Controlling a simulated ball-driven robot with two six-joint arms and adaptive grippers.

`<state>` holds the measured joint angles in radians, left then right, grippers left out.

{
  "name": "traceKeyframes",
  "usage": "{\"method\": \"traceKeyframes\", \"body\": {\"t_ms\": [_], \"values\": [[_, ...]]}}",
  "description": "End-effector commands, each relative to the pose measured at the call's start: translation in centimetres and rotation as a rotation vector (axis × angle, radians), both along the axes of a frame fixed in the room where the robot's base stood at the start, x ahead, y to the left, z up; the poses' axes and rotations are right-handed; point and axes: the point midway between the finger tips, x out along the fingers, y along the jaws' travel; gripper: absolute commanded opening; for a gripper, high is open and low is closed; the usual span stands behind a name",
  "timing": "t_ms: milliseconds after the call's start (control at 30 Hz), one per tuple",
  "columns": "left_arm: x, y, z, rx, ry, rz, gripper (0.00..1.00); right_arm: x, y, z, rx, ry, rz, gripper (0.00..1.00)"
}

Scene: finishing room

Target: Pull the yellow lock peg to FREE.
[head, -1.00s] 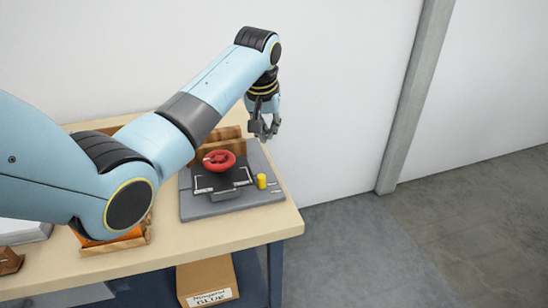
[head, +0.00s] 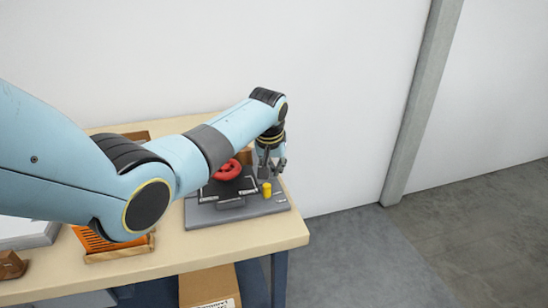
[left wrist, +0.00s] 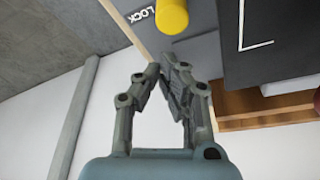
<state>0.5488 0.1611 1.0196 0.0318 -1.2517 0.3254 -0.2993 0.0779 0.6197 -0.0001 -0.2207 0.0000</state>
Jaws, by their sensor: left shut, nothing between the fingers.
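The yellow lock peg (head: 267,190) stands upright near the right edge of a grey base plate (head: 235,217). In the left wrist view the peg (left wrist: 172,15) is at the top edge, partly cut off, with the word LOCK printed beside it. My left gripper (head: 268,174) is just behind and above the peg, pointing down. In the left wrist view its fingertips (left wrist: 163,66) are together, empty and apart from the peg. The word FREE cannot be read. My right gripper is not in view.
A red handwheel (head: 227,171) sits on a dark plate left of the peg, partly behind my left arm. A wooden block (left wrist: 265,105) stands behind it. The table (head: 190,258) ends just right of the base plate.

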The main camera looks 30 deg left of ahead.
Motion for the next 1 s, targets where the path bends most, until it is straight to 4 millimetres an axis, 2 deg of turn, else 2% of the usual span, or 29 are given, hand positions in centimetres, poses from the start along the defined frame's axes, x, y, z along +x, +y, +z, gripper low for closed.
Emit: {"method": "traceKeyframes", "body": {"t_ms": [33, 267, 667, 1000], "values": [[-0.6, -0.2, 0.6, 0.001, -0.002, -0.001, 0.00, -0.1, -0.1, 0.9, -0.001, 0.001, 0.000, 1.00], [-2.2, -1.0, 0.4, 0.000, -0.002, -0.001, 0.00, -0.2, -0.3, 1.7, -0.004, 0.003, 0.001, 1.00], [-2.4, -1.1, 0.3, 0.000, -0.002, 0.000, 0.00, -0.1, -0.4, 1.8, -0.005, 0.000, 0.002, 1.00], [-4.2, -3.1, 0.7, 0.000, -0.001, 0.000, 0.00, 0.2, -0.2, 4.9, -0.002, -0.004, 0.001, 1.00]]}}
